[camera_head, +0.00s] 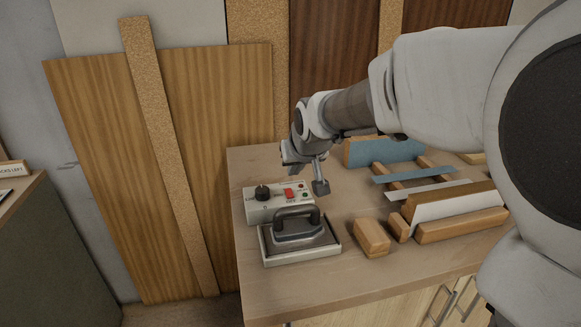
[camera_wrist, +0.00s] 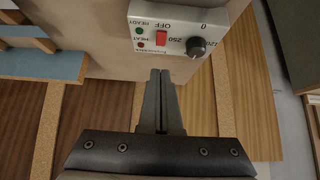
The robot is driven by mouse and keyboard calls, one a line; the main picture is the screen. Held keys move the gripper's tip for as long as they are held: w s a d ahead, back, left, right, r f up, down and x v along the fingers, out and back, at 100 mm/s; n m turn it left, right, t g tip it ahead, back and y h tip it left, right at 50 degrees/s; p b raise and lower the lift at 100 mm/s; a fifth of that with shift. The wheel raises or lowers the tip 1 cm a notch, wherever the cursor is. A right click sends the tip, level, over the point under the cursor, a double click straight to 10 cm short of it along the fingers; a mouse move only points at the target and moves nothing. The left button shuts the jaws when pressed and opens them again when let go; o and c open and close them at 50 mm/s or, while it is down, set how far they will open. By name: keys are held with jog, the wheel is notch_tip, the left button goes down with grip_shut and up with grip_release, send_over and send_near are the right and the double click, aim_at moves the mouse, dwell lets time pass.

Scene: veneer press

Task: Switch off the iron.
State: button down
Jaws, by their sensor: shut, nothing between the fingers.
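The iron (camera_head: 297,229), dark with a looped handle, sits on a pale-rimmed stand (camera_head: 301,258) at the front left of the bench. Behind it is a white control box (camera_head: 276,207) with a black knob (camera_head: 262,192), a red rocker switch (camera_head: 289,194) and small red and green lamps. In the wrist view the red switch (camera_wrist: 163,43) sits beside the word OFF, with the knob (camera_wrist: 196,48) to its right. Which way the switch is tipped is unclear. My gripper (camera_wrist: 161,73) is shut and empty, its tips near the box's back edge, short of the switch.
A wooden block (camera_head: 371,238) lies right of the iron stand. Further right are wooden rests, a blue panel (camera_head: 384,152) and thin strips. Tall veneer sheets (camera_head: 100,170) lean behind and left of the bench (camera_head: 300,295). The bench front is clear.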

jog(key=shift+s+f+v, duration=0.1)
jog(key=shift+s+v, duration=0.05)
jog(key=shift+v, duration=0.65)
jog(key=shift+s+f+v, duration=0.1)
jog(key=shift+f+v, duration=0.05)
jog(key=shift+v, duration=0.6)
jog(key=shift+s+f+v, duration=0.1)
jog(key=shift+s+v, duration=0.05)
jog(key=shift+v, duration=0.65)
jog(key=shift+d, duration=0.1)
jog(key=s+d+r+p, duration=0.2)
jog(key=s+d+p, duration=0.1)
jog(key=s, duration=0.5)
jog(key=s+d+r+m+g+h+p, duration=0.1)
jog(key=s+d+r+p, duration=0.2)
jog(key=s, duration=0.5)
jog(key=s+d+r+m+g+p, duration=0.1)
jog(key=s+d+p, duration=0.3)
jog(key=s, duration=0.5)
jog(key=shift+r+h, duration=0.3)
jog(key=shift+r, duration=0.35)
jog(key=shift+d, duration=0.15)
